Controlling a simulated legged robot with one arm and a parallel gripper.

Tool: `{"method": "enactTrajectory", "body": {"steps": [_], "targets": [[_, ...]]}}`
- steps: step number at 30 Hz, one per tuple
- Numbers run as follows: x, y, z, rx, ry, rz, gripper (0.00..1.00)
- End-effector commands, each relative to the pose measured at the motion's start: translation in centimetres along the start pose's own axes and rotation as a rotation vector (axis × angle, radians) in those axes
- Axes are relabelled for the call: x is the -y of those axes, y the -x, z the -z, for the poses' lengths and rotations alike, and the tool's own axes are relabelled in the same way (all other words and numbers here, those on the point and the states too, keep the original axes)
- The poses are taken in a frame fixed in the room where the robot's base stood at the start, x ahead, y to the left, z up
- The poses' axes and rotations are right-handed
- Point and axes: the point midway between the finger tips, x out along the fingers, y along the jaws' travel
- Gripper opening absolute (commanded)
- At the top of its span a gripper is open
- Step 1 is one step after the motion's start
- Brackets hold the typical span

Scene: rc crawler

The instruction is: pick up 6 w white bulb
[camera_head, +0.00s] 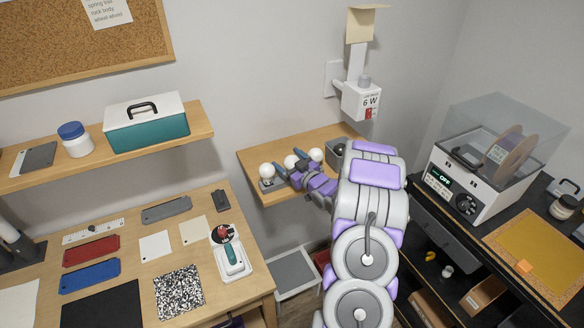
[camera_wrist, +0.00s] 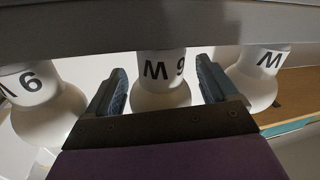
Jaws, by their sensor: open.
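Three white bulbs stand in a row on the wooden corner shelf: a left bulb (camera_head: 267,171), a middle bulb (camera_head: 291,162) and a right bulb (camera_head: 316,155). In the wrist view the middle bulb (camera_wrist: 160,92) carries an upside-down label that reads as 6 W. The left bulb (camera_wrist: 45,105) shows an upside-down figure like a 9, and the right bulb (camera_wrist: 255,80) shows only a W. My gripper (camera_head: 291,163) is open, with its two blue fingers on either side of the middle bulb. The fingers (camera_wrist: 160,72) show small gaps to it.
The wooden shelf (camera_head: 258,155) is small, with the side bulbs close outside my fingers. A wall fixture (camera_head: 358,98) marked 6 W hangs above. A grey bar (camera_wrist: 230,25) crosses the top of the wrist view.

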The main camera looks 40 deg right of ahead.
Motion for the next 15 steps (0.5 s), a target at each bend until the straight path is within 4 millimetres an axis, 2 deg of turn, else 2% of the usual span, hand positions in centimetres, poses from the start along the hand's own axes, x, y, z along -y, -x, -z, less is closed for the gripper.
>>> {"method": "enactTrajectory", "body": {"steps": [7,15], "targets": [[-0.06,-0.16,0.05,-0.001,0.0,-0.001,0.86],[-0.06,-0.15,0.05,-0.001,0.001,0.0,0.6]]}}
